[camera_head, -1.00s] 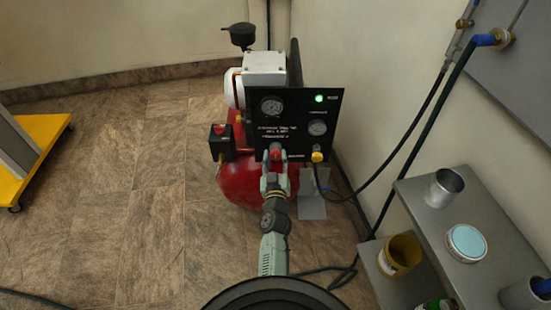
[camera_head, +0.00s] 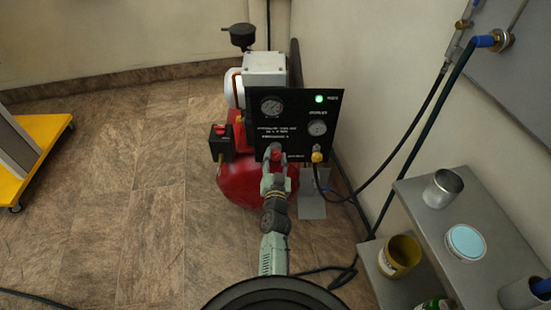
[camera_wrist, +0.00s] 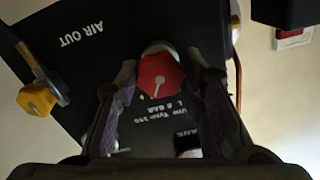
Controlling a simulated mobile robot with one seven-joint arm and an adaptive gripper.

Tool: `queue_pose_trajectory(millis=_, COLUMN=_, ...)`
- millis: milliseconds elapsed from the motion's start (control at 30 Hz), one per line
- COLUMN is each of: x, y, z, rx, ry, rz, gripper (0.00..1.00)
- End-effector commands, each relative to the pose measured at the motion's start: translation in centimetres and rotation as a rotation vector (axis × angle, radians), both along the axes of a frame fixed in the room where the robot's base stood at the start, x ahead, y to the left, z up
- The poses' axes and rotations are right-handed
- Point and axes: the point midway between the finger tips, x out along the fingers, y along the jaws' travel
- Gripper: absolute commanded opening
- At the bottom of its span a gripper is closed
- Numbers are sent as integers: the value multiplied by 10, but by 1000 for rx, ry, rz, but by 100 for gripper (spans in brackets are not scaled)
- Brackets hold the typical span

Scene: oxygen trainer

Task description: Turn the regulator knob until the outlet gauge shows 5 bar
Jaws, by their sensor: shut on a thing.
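The regulator knob (camera_wrist: 161,76) is red with a pale pointer line, and sits on the black panel (camera_head: 337,107). Two round gauges are on the panel: a larger one (camera_head: 272,106) at upper left and a smaller one (camera_head: 317,128) at right. Their needles are too small to read. Which one is the outlet gauge, I cannot tell. A green lamp (camera_head: 319,99) is lit.
A yellow fitting (camera_head: 317,157) with a black hose is at the panel's lower right; it also shows in the wrist view (camera_wrist: 37,100). The red tank (camera_head: 240,180) is behind. A grey shelf (camera_head: 430,228) with cans stands at right.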

Motion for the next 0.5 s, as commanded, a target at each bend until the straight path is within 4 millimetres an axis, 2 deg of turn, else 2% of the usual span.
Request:
queue_pose_trajectory(millis=200, x=1, y=0, z=1, rx=130, ry=-1, rz=1, gripper=7)
queue_pose_trajectory(millis=500, x=1, y=0, z=1, rx=218, ry=-2, rz=0, gripper=7)
